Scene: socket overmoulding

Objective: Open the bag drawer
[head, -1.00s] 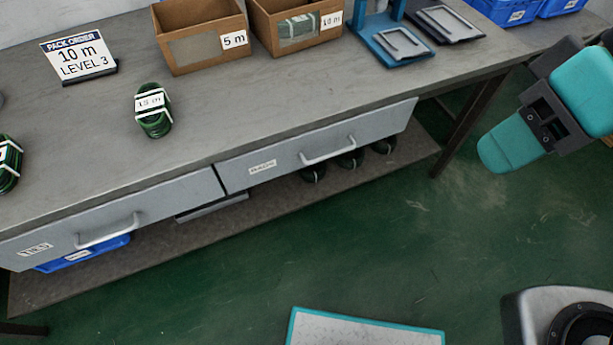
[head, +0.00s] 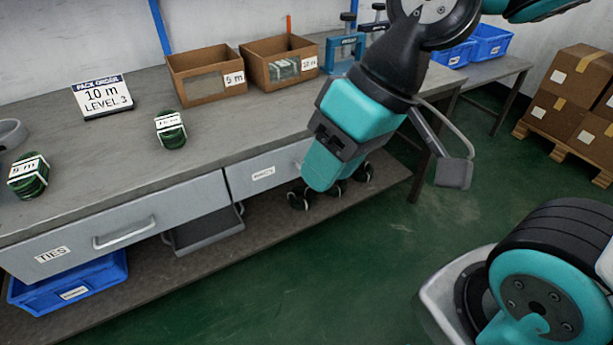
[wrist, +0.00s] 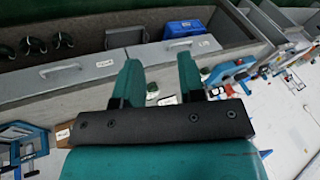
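The bag drawer (head: 250,172) is the right-hand grey drawer under the bench. Its front looks shut, and its small label is too blurred to read surely. In the wrist view this drawer (wrist: 90,76) is at the left, with its bar handle (wrist: 62,70) in sight. In the head view my gripper covers most of that handle. My gripper (head: 322,180) hangs in front of the drawer's right part, pointing down. In the wrist view my gripper (wrist: 159,82) shows two teal fingers spread apart with nothing between them. I see no contact with the handle.
The TIES drawer (head: 125,230) is shut at the left, above a blue bin (head: 95,278). A grey tray (head: 207,236) and dark coils (head: 298,200) lie on the lower shelf. Cardboard boxes (head: 208,92) stand on the bench. Green floor (head: 300,280) in front is clear.

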